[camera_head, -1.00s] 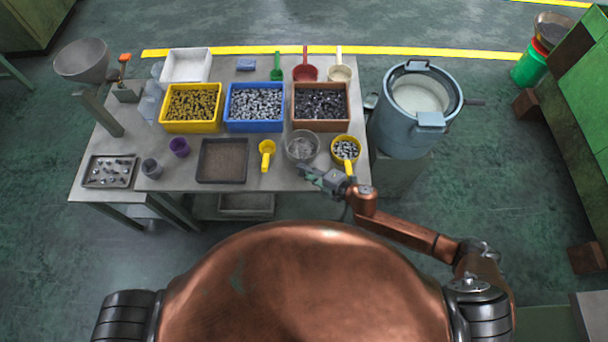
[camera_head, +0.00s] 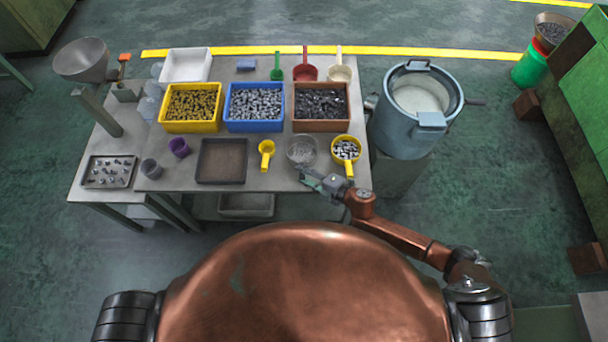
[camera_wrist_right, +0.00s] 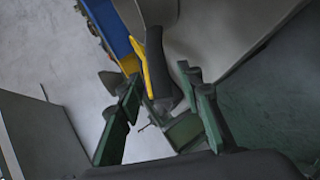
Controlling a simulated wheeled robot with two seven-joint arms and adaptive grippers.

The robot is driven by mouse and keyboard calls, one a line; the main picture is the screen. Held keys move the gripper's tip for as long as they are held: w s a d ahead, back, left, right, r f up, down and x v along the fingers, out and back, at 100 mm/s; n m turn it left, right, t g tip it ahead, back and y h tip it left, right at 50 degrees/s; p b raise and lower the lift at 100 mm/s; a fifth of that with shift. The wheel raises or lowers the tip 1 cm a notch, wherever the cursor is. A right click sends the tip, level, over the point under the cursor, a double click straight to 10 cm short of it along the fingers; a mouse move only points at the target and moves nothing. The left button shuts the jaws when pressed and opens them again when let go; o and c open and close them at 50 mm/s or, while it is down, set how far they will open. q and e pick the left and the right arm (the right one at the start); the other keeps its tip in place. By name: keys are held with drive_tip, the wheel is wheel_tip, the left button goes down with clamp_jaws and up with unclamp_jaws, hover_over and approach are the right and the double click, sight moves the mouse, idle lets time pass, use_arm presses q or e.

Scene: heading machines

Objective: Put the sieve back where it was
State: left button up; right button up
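The sieve (camera_head: 301,150), a round grey mesh bowl, is at the table's front edge, right of the yellow scoop (camera_head: 266,153) and left of a yellow bowl of metal parts (camera_head: 346,149). My right gripper (camera_head: 308,180) is just in front of it, at the front edge. In the right wrist view, the right gripper's green fingers (camera_wrist_right: 163,115) stand apart. A dark bar (camera_wrist_right: 187,84), perhaps the sieve's handle, shows near the right finger, beside a yellow strip. I cannot tell whether a finger touches it. My left gripper is out of view.
Yellow (camera_head: 190,127), blue (camera_head: 254,125) and brown (camera_head: 320,126) bins of parts stand behind. A dark tray (camera_head: 221,161) lies to the left. A large blue-grey drum (camera_head: 405,135) stands close to the table's right side.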

drive_tip(key=shift+r, duration=0.15)
drive_tip(key=v, duration=1.2)
